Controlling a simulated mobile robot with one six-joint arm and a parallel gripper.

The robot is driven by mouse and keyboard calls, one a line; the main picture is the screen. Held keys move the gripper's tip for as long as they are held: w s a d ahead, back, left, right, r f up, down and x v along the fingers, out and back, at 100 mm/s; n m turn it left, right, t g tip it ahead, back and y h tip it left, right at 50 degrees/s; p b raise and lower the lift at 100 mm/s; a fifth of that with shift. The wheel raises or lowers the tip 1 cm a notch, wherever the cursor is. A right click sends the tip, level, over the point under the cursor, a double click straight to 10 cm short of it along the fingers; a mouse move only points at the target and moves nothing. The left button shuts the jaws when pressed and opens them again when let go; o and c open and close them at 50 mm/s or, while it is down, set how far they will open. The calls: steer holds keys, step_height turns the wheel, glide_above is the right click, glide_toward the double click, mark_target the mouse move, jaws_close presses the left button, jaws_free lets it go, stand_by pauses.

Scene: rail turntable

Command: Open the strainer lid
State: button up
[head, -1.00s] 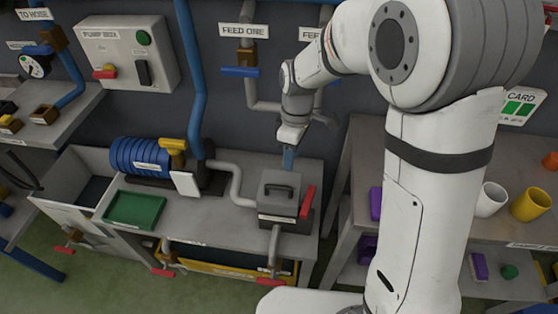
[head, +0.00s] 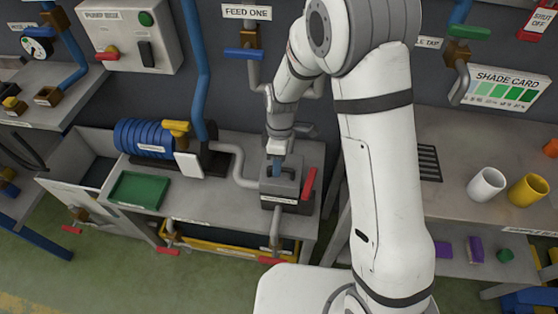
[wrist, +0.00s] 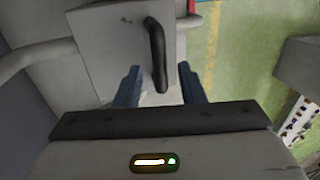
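The strainer is a grey box (head: 268,199) on the bench, with a flat lid that looks closed. In the wrist view the grey lid (wrist: 107,48) carries a dark bar handle (wrist: 156,50). My gripper (head: 277,172) points down over the lid in the head view and hides part of the handle. In the wrist view my gripper (wrist: 160,80) is open, its two blue fingers apart, with the near end of the handle showing between them. I cannot tell whether either finger touches it.
A red lever (head: 308,184) stands at the strainer's right side. A grey pipe (head: 240,168) enters from the left, beside a blue ribbed pump (head: 146,138). A green tray (head: 137,190) lies on the bench's left. A valve with a red handle (head: 272,260) hangs below the front edge.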

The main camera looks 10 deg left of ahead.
jaws_close()
stand_by(0.3)
stand_by(0.3)
